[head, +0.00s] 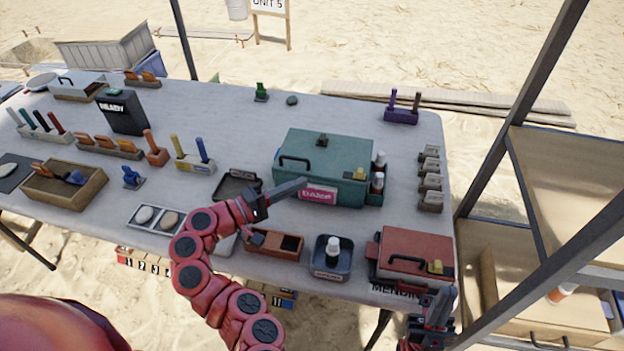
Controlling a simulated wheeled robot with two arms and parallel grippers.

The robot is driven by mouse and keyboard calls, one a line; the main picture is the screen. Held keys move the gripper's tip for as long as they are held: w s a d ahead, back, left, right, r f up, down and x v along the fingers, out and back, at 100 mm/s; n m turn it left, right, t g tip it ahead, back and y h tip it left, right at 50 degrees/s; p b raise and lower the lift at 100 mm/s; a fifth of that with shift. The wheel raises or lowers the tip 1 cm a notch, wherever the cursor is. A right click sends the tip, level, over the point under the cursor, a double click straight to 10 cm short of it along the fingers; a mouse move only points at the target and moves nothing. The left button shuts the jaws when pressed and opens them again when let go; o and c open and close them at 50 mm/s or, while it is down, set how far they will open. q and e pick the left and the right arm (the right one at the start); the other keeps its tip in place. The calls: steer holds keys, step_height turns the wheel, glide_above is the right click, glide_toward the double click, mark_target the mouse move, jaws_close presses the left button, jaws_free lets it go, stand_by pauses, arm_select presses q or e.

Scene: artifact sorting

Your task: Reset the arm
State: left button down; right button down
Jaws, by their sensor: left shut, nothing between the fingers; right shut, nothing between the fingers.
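My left arm reaches up over the front of the table (235,98). Its gripper (298,186) is shut and empty, in front of the left part of the teal box (345,155), close to its pink label (317,194). I cannot tell whether it touches the box. My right gripper (441,304) is at the lower right, shut and empty, by the front right corner of the table.
A bowl with a bottle (332,251) and a brown tray (274,243) stand near the front edge. A black tray (237,185) lies left of the teal box. A shelf rack (545,240) stands close on the right. The back middle of the table is mostly clear.

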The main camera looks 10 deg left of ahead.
arm_select(q)
steer(key=shift+s+a, duration=0.35)
steer(key=shift+s, duration=0.1)
